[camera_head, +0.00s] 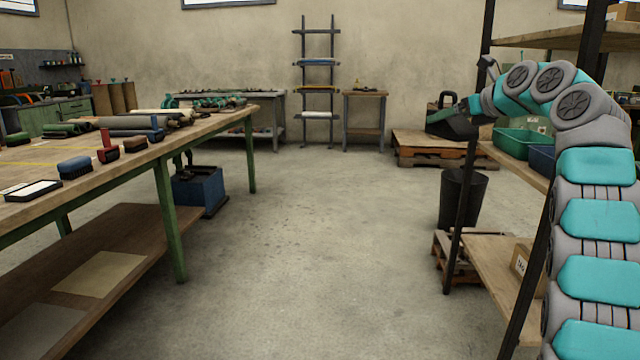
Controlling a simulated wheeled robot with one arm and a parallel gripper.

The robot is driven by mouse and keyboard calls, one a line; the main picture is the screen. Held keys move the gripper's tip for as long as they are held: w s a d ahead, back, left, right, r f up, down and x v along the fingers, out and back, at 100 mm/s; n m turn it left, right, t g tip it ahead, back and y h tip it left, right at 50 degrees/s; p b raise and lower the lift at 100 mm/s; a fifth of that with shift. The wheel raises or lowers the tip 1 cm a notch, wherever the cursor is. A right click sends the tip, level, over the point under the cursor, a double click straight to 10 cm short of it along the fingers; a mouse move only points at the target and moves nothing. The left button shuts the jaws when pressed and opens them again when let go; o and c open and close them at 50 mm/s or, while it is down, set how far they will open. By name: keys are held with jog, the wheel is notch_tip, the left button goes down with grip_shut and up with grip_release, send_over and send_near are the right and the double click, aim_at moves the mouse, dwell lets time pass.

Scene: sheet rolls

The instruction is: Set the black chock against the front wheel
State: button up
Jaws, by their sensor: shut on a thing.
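The black chock (455,127) hangs in the air right of centre, a dark wedge-like block with a handle-like loop at its top. My gripper (464,109), at the end of my teal and grey arm, is shut on it near its upper side. The fingertips are small and dark here, so the exact grip is hard to make out. The chock appears well above the floor, in front of the wooden pallets in the picture. No front wheel is visible in this view.
Shelving with a dark post (469,200) and green tray (517,143) is right, near my arm. A black bucket (463,198) stands behind the post. The middle floor is clear.

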jog(key=w+a+f, duration=0.2)
jog(key=a+f, duration=0.3)
jog(key=a, duration=0.3)
jog(key=w+a+f, duration=0.3)
jog(key=a+f, duration=0.1)
jog(key=a, duration=0.3)
jog(key=shift+s+f+m+t+h, duration=0.25)
jog(key=shift+s+f+m+h, duration=1)
jog(key=shift+f, duration=3.8)
jog(key=shift+s+f+m+t+h, duration=0.25)
jog(key=shift+s+f+m+h, duration=0.95)
jog(key=shift+f, duration=3.85)
jog(key=s+f+n+y, duration=0.2)
jog(key=s+n+y, duration=0.2)
jog(key=s, duration=0.7)
jog(key=shift+s+a+f, duration=0.35)
jog(key=shift+f+g, duration=0.1)
jog(key=shift+g, duration=0.2)
